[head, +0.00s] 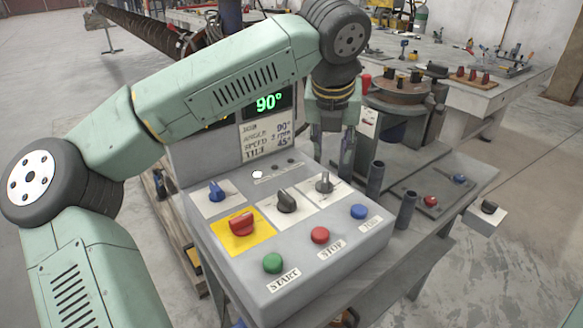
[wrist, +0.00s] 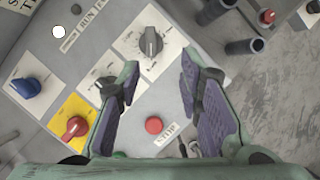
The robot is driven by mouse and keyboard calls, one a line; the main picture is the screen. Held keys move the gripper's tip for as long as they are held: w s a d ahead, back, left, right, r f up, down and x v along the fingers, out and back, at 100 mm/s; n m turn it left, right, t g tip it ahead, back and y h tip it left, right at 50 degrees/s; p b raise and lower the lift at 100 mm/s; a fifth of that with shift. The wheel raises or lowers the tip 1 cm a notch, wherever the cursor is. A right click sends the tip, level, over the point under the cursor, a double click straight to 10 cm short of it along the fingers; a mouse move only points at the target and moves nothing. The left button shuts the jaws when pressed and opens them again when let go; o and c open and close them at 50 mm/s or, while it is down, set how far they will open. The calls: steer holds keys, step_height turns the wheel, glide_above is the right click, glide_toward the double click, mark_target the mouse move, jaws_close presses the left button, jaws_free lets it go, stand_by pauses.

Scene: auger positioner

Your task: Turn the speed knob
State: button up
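The grey control box (head: 335,250) has several knobs: a blue knob (head: 216,191), a red knob on a yellow plate (head: 241,223), a black knob (head: 286,201) and a grey knob (head: 324,182). Their labels are too small to read, so I cannot tell which is the speed knob. My gripper (head: 332,150) is open and empty above the panel, near the grey knob. In the wrist view the grey knob (wrist: 151,42) shows just beyond the gap between my fingertips (wrist: 160,72). The left finger partly hides the black knob (wrist: 111,86).
Green START (head: 273,263), red STOP (head: 320,235) and blue JOG (head: 359,212) buttons line the panel's front. A display (head: 268,102) reads 90°. Upright dark posts (head: 375,178) stand right of the box. A round turntable (head: 395,88) stands behind.

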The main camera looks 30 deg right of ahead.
mark_target(325, 177)
steer(key=shift+t, duration=0.3)
steer(key=p+x, duration=0.1)
steer(key=x, duration=0.2)
steer(key=p+x, duration=0.1)
steer(key=x, duration=0.3)
steer(key=a+x, duration=0.1)
steer(key=x, duration=0.3)
steer(key=shift+w+f+p, duration=0.1)
steer(key=shift+w+p, duration=0.15)
steer(key=shift+p, duration=0.15)
steer(key=shift+c, duration=0.3)
jaws_close()
